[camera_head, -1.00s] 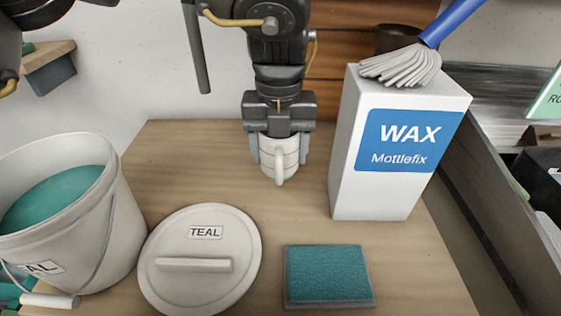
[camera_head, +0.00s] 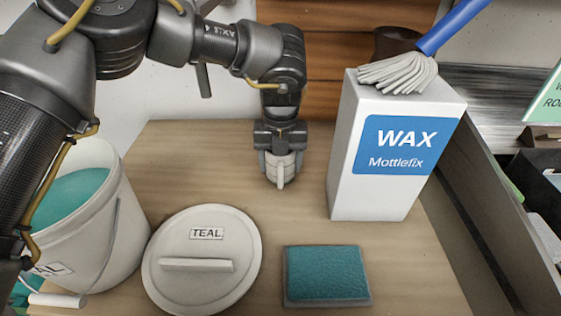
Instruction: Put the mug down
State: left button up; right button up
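The mug (camera_head: 281,172) is small and cream white, upright, with its handle toward me. It is at the back middle of the wooden table, left of the wax box. My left gripper (camera_head: 281,160) comes down over it from above, fingers pointing down on both sides of the mug and closed on it. The gripper hides the mug's rim. The mug's base is at or very close to the tabletop; I cannot tell if it touches. My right gripper is not in view.
In front are a TEAL lid (camera_head: 203,285) and a teal sponge pad (camera_head: 326,274). A bucket (camera_head: 120,215) of teal glaze stands left. Bare table (camera_head: 195,165) lies left of the mug.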

pick_arm(q)
jog(key=shift+f, duration=0.15)
jog(key=shift+f, duration=0.1)
jog(key=o, duration=1.2)
jog(key=shift+f, duration=0.1)
notch_tip(320, 180, up, 12)
jog(key=shift+r, duration=0.2)
